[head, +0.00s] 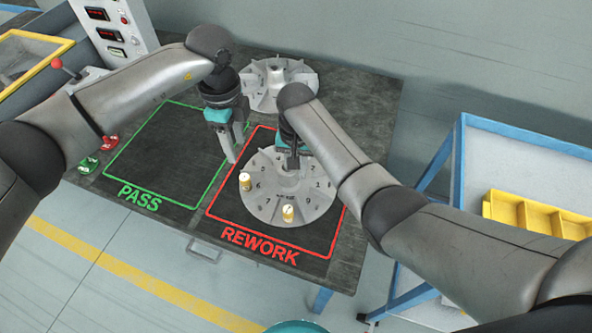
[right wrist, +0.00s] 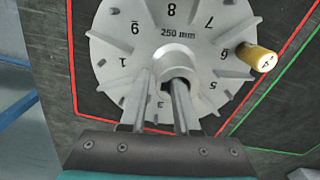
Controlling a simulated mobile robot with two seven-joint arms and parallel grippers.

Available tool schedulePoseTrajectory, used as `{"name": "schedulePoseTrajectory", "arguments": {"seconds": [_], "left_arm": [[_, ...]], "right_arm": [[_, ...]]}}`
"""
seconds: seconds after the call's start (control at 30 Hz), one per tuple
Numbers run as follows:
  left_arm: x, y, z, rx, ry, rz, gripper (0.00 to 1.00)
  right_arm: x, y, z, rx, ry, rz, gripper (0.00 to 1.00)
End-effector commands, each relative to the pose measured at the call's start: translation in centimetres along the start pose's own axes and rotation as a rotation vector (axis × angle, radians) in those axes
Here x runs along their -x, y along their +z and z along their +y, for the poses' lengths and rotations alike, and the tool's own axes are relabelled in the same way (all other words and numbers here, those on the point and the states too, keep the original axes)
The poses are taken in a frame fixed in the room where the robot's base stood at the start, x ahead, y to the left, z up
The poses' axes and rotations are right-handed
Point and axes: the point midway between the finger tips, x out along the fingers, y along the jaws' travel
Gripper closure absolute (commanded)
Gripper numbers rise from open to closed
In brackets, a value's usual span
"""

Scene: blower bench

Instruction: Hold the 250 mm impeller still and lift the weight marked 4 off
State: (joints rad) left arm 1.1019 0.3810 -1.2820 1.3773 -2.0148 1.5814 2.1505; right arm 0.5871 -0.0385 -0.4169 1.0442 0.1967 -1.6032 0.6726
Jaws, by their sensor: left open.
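The 250 mm impeller (head: 270,203) lies flat inside the red REWORK outline; its numbered face also shows in the right wrist view (right wrist: 205,40). The brass weight marked 4 (right wrist: 257,57) stands near the rim by number 6; in the head view it is the weight (head: 245,181) on the impeller's left. A second brass weight (head: 288,213) stands near the front rim. My left gripper (head: 233,153) is open and empty, behind the left weight. My right gripper (head: 292,163) is at the impeller's hub; its fingers (right wrist: 160,82) are apart there, but a firm grip cannot be confirmed.
Another impeller (head: 278,84) lies at the back of the dark bench (head: 372,100). The green PASS area (head: 165,160) is empty. A control panel (head: 115,28) stands back left, with a red-knobbed lever (head: 57,64). A blue-framed cart (head: 470,150) with yellow bins (head: 525,215) is right.

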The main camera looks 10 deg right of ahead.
Motion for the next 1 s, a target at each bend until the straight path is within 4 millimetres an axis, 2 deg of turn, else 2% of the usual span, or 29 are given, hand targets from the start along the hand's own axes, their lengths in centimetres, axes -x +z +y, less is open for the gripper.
{"name": "schedulePoseTrajectory", "arguments": {"seconds": [0.2, 0.5, 0.53, 0.8, 1.0], "left_arm": [[0.0, 0.0, 0.0, 0.000, 0.000, 0.000, 0.50], [0.0, 0.0, 0.0, 0.000, 0.000, 0.000, 0.50], [0.0, 0.0, 0.0, 0.000, 0.000, 0.000, 0.50], [0.0, 0.0, 0.0, 0.000, 0.000, 0.000, 0.50], [0.0, 0.0, 0.0, 0.000, 0.000, 0.000, 0.50]], "right_arm": [[-1.2, 0.0, -0.1, 0.001, -0.001, 0.001, 0.70], [-1.4, 0.0, -0.1, 0.001, -0.001, 0.001, 0.70], [-1.4, 0.0, -0.1, 0.001, -0.001, 0.001, 0.71], [-1.4, 0.0, 0.0, 0.000, 0.000, 0.001, 1.00], [-1.4, 0.0, 0.0, 0.000, 0.000, 0.001, 1.00]]}}
